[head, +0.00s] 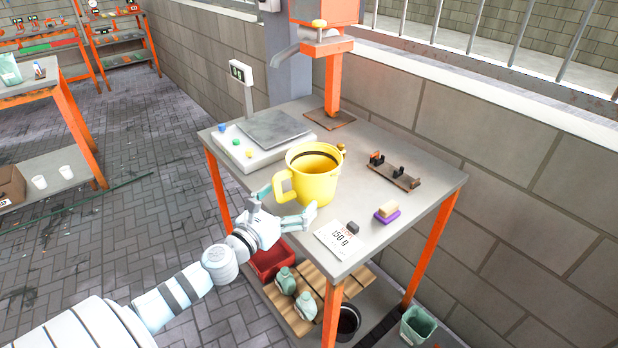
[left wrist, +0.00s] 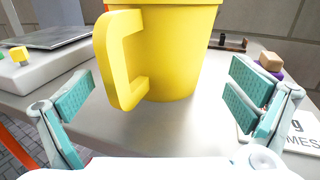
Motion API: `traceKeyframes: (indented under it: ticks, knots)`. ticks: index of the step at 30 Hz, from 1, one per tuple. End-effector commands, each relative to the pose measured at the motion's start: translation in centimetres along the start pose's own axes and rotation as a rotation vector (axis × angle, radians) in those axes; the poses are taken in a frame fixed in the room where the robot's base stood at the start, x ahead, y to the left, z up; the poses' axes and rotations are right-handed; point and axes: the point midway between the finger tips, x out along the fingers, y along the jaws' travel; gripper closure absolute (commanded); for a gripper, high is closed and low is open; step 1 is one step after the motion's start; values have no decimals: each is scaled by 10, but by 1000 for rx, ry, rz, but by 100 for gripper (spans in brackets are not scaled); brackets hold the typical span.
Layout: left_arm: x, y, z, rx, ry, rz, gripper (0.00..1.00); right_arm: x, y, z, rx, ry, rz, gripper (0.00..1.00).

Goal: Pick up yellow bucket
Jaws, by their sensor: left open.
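The yellow bucket (head: 318,182) stands upright on the grey table (head: 408,222), with its handle facing my left gripper. My left gripper (head: 289,203) is open at the near side of the bucket, with its fingers apart and nothing held. In the left wrist view the bucket (left wrist: 172,60) is straight ahead and its C-shaped handle (left wrist: 122,62) lies between the two teal finger pads, left of centre. The handle appears clear of both pads. The bucket's top is cut off in that view. My right gripper is not in view.
A scale (head: 262,140) with small coloured cubes is left of the bucket. A dark rack (head: 393,172), a purple sponge-like block (head: 387,213) and a "150 g" card (head: 338,238) lie to the right. An orange post (head: 333,90) rises behind. Bottles (head: 286,281) sit on the lower shelf.

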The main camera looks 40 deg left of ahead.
Motion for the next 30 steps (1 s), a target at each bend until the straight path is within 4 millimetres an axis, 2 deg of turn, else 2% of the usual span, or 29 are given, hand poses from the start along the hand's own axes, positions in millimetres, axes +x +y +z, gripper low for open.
traceKeyframes:
  ticks: [1,9,12,17,30]
  knots:
    - [5,0,4,-4,-1,1,0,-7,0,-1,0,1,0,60]
    - [52,-2,-1,-2,-2,0,0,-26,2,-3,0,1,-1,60]
    - [59,-3,-3,0,0,-3,0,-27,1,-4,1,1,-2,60]
    - [59,-3,-5,1,1,-3,0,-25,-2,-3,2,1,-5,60]
    - [58,-2,-5,1,1,-2,70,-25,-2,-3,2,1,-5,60]
